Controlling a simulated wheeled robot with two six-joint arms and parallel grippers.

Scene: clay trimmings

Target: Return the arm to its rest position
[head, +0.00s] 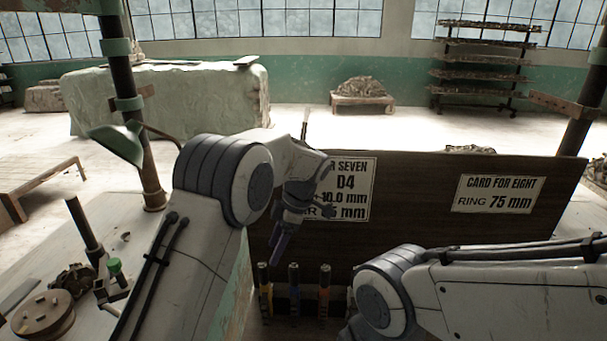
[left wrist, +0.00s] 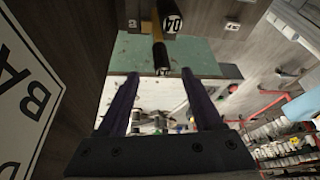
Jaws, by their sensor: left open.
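My left gripper (head: 279,248) hangs in front of the dark board (head: 420,190), its purple fingers pointing down. In the left wrist view its two fingers (left wrist: 160,76) are apart, with nothing visibly held between them. Several upright tools with black tops, among them one with a blue band (head: 294,280), stand below the gripper in the head view. In the left wrist view a dark-ended tool with a yellow band (left wrist: 158,50) shows beyond the fingertips, beside a round black end marked D4 (left wrist: 172,23). My right arm enters at lower right; its gripper is not visible.
A card for eight (head: 498,194) is on the board's right; a D4 card (head: 350,190) is partly behind my left arm. A dark post (head: 135,110) rises near my left arm.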

